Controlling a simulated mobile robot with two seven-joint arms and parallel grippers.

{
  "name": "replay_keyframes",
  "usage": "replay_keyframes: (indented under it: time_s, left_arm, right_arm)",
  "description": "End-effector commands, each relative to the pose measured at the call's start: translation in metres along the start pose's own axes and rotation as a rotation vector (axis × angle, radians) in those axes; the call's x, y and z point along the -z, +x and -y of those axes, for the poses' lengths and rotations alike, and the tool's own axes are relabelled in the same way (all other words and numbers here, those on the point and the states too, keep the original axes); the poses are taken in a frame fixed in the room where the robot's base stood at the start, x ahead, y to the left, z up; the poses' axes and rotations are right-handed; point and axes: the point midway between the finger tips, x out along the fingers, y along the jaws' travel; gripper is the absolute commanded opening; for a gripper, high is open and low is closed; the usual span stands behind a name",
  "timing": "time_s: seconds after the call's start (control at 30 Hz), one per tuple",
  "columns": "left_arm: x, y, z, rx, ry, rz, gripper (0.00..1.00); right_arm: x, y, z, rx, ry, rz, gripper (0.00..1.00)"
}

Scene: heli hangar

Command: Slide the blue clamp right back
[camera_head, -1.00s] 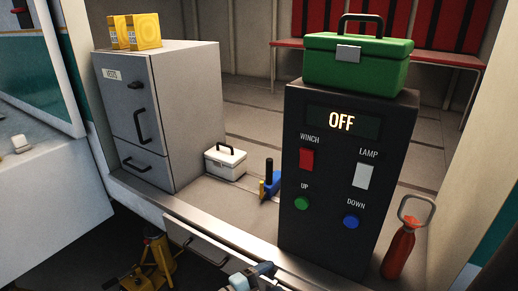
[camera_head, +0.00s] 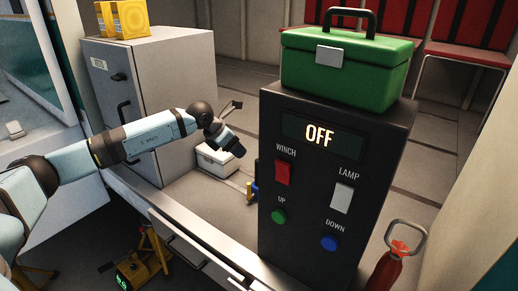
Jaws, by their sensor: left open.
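The box hides most of the clamp from this view. My left gripper (camera_head: 237,149) is at the end of the arm that reaches in from the left. It is above the white case, up and to the left of the clamp in the picture, and apparently holds nothing. Its fingers are small and hard to make out. My right gripper is not in view.
The black control box (camera_head: 300,227) reads OFF and carries a green toolbox (camera_head: 345,75). A white case (camera_head: 213,163) lies beside the grey cabinet (camera_head: 175,80), which bears yellow boxes (camera_head: 130,19). A red bottle-shaped object (camera_head: 388,272) stands at the lower right.

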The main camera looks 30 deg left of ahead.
Motion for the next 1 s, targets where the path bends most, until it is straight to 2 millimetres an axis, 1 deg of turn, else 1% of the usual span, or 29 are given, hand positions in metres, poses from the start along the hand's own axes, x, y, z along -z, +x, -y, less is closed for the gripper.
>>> replay_keyframes:
  time_s: [0.03, 0.13, 0.27, 0.87, 1.0]
  left_arm:
    - [-0.001, -0.002, -0.003, -0.008, 0.003, -0.003, 0.64]
    - [-0.001, -0.001, -0.004, -0.014, 0.005, -0.005, 0.64]
    - [-0.001, 0.008, -0.003, -0.012, 0.005, -0.004, 0.64]
    - [0.001, 0.081, -0.003, -0.01, 0.004, -0.003, 0.64]
    - [0.002, 0.099, -0.004, -0.01, 0.005, -0.002, 0.64]
  right_arm:
    - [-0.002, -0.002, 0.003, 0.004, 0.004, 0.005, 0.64]
    - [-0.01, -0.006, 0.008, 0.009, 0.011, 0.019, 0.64]
    - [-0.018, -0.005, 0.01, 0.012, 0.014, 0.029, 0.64]
    - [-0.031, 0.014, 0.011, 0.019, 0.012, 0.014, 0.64]
    - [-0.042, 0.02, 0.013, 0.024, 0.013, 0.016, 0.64]
